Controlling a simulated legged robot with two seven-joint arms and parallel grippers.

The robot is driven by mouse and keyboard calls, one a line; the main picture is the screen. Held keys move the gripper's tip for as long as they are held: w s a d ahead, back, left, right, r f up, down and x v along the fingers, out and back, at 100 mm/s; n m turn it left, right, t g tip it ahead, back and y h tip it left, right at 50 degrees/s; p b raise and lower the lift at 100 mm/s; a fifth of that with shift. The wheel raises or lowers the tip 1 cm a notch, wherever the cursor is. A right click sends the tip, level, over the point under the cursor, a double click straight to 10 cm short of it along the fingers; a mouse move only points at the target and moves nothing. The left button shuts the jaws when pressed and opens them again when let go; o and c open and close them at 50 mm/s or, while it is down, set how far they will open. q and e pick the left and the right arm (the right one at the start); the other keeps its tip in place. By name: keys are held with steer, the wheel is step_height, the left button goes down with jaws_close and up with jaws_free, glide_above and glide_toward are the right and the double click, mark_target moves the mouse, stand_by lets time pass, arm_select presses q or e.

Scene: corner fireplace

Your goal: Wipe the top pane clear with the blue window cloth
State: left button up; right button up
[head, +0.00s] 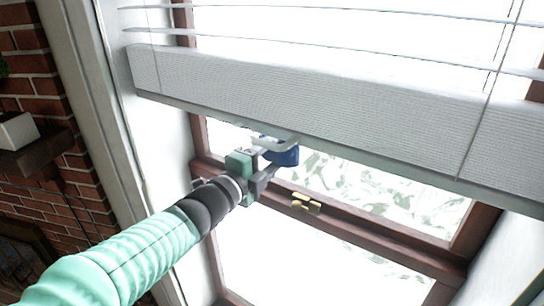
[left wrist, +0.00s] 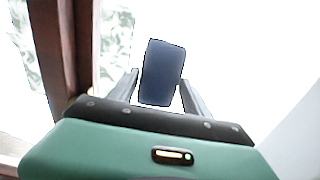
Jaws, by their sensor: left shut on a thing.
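The blue window cloth (head: 284,156) is a small dark blue pad at the end of my left arm. My left gripper (head: 275,150) is shut on it, just under the bottom edge of the blind. In the left wrist view the cloth (left wrist: 161,73) sits between the two fingers. The top pane (head: 375,192) shows below the blind, with whitish-grey smears over much of it; its upper part is hidden by the blind. The cloth is in front of the pane's left part; I cannot tell whether it touches the glass. My right gripper is not in view.
A white blind (head: 300,105) hangs across the window with a thick bottom rail and thin cords. A brown rail with a brass latch (head: 306,203) runs below the top pane. A brick wall (head: 35,95) with a shelf (head: 38,152) is at the left.

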mark_target(284, 157)
arm_select(q)
steer(key=shift+w+a, duration=0.3)
steer(key=shift+a, duration=0.05)
steer(key=s+d+b, duration=0.2)
steer(key=d+b, duration=0.1)
steer(key=shift+s+d+f, duration=0.1)
steer(key=shift+d+f, duration=0.05)
steer(key=shift+d, duration=0.1)
steer(key=shift+s+d+b, duration=0.1)
steer(key=shift+d+b, duration=0.1)
steer(key=shift+b, duration=0.2)
steer(key=shift+a+r+p, duration=0.3)
steer(key=shift+w+a+p, duration=0.75)
steer(key=shift+w+a, duration=0.15)
steer(key=shift+a, duration=0.25)
steer(key=shift+w+a+f, duration=0.1)
steer(key=shift+w+a, duration=0.15)
steer(key=shift+a, duration=0.05)
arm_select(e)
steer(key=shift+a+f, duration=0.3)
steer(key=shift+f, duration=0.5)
